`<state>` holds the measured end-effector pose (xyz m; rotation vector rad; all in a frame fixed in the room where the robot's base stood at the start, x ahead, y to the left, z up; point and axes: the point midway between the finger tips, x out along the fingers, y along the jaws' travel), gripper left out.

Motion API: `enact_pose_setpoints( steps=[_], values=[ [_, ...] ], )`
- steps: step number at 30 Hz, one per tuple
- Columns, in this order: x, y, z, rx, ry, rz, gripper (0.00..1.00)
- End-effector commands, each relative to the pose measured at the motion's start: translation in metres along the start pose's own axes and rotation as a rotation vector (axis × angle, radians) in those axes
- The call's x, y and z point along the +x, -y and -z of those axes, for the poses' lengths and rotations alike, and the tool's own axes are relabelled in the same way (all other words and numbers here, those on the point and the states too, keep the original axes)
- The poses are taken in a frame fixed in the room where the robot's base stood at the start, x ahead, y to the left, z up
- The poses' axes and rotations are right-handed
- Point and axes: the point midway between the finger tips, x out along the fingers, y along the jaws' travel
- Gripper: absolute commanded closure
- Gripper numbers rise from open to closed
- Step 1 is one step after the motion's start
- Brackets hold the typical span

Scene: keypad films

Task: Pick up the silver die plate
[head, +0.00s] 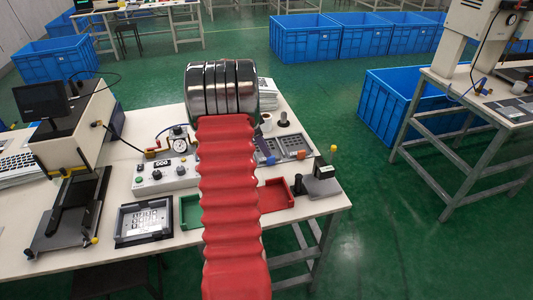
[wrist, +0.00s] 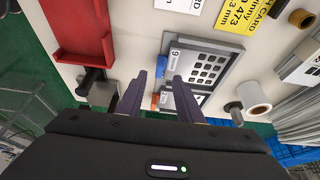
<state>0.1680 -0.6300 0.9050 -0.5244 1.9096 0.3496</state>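In the wrist view a grey plate (wrist: 205,65) with a grid of dark square openings, a blue knob and a label lies flat on the table. A second plate (wrist: 182,102) with an orange knob is partly hidden behind my gripper. In the head view they appear as a left plate (head: 268,151) and a right plate (head: 293,145). I cannot tell for certain which is the silver die plate. My gripper (wrist: 167,68) is open and empty, its dark purple fingers reaching toward the plates' near edges. In the head view my red-sleeved arm hides it.
A control box (head: 166,176), a green tray (head: 190,211) and a framed silver panel (head: 145,220) are left of my arm.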

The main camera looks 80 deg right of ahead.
Motion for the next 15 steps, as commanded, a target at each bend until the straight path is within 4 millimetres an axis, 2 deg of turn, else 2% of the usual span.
enact_pose_setpoints(
  steps=[9, 15],
  values=[
    [0.039, -0.001, 0.001, -0.001, 0.001, -0.003, 0.67],
    [0.050, -0.001, 0.001, 0.000, 0.000, -0.001, 0.67]
  ],
)
